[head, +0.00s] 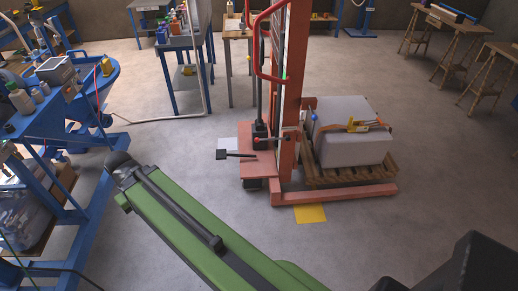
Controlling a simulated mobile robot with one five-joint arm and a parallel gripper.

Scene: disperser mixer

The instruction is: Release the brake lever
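An orange-red hand stacker (290,90) stands upright in the middle of the head view. A black lever or pedal (235,155) sticks out to the left, low over its base, with a flat black end. A thin lever with a red tip (258,140) is by the black unit at the foot of the mast. I cannot tell for sure which of these is the brake lever. My green arm reaches up from the bottom edge to a black joint left of the stacker. My gripper is not in view.
A wooden pallet (335,178) with a large grey block (350,140) sits at the stacker's right. A yellow plate (310,214) lies on the floor before it. A blue bench (45,125) fills the left side.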

